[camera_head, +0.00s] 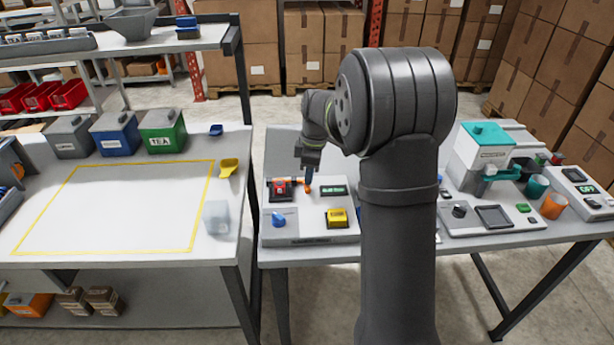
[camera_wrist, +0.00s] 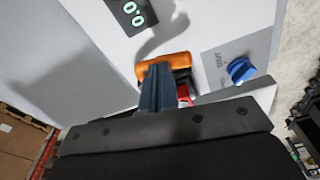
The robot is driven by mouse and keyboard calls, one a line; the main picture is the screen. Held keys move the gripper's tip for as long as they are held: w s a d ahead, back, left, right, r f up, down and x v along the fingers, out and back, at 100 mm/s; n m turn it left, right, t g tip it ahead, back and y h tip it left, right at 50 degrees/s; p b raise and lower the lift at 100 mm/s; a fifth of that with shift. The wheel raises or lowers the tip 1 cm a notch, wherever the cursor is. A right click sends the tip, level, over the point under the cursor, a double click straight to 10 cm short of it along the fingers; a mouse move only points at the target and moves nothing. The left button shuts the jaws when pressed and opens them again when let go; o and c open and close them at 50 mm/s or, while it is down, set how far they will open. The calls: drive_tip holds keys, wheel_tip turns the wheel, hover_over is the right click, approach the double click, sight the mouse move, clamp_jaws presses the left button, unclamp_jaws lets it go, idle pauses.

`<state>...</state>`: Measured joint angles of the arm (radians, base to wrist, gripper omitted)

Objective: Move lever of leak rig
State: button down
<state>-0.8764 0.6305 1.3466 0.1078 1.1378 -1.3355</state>
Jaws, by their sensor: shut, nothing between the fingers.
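The leak rig (camera_head: 300,231) is a light grey panel on the right-hand bench. Its orange lever (camera_head: 307,188) is at the upper middle of the panel, beside a red part (camera_head: 280,187). In the wrist view the lever (camera_wrist: 178,59) lies across the picture just beyond my fingertips. My gripper (camera_head: 309,177) is shut and empty, pointing down at the lever. In the wrist view its blue-grey fingers (camera_wrist: 157,88) overlap the lever's near edge; I cannot tell whether they touch it. They hide part of the lever and red part.
The rig also carries a lit display (camera_head: 333,190), a blue knob (camera_head: 279,219) and a yellow button (camera_head: 337,217). A dispenser machine (camera_head: 484,160) and cups stand at right. The left table has a yellow-outlined clear area (camera_head: 120,205) and several bins behind it.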

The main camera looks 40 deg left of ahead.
drive_tip(key=shift+f, duration=0.4)
drive_tip(key=shift+w+d+r, duration=0.3)
drive_tip(key=shift+w+d, duration=0.15)
drive_tip(key=shift+d, duration=0.2)
drive_tip(key=shift+w+d+r, duration=0.3)
drive_tip(key=shift+w+d, duration=0.1)
drive_tip(key=shift+d, duration=0.25)
wheel_tip(320, 180, up, 17)
drive_tip(key=w+d, duration=0.1)
drive_tip(key=shift+d+r, duration=0.2)
drive_tip(key=f, duration=0.5)
drive_tip(key=a+f, duration=0.1)
drive_tip(key=f, duration=0.5)
drive_tip(key=s+f, duration=0.1)
drive_tip(key=f, duration=0.5)
drive_tip(key=shift+a, duration=0.2)
